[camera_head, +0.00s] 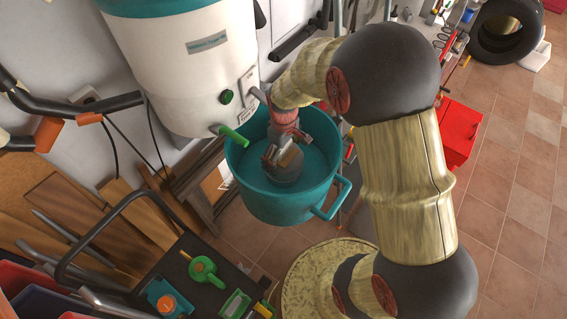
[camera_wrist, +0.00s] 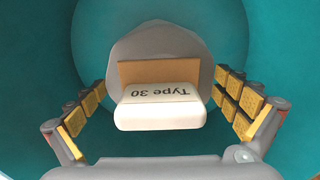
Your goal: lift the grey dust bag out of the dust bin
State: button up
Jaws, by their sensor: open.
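The teal dust bin (camera_head: 271,205) stands below the white boiler-like tank, with a handle on its right side. The grey dust bag (camera_wrist: 142,50) lies inside the bin; in the wrist view it has a tan plate and a pale block marked "Type 30" on it. In the head view the bag (camera_head: 285,172) is partly covered by my gripper. My gripper (camera_head: 283,158) reaches down inside the bin. In the wrist view my gripper (camera_wrist: 165,106) is open, its padded fingers on either side of the block with gaps between them and it.
The white tank (camera_head: 195,70) with a green lever (camera_head: 234,137) hangs close to the bin's upper left. A dark cart (camera_head: 200,262) with small tools stands at lower left. A red box (camera_head: 459,133) is at right. Tiled floor is clear at far right.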

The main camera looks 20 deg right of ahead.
jog(key=shift+c, duration=0.4)
jog(key=c, duration=2.1)
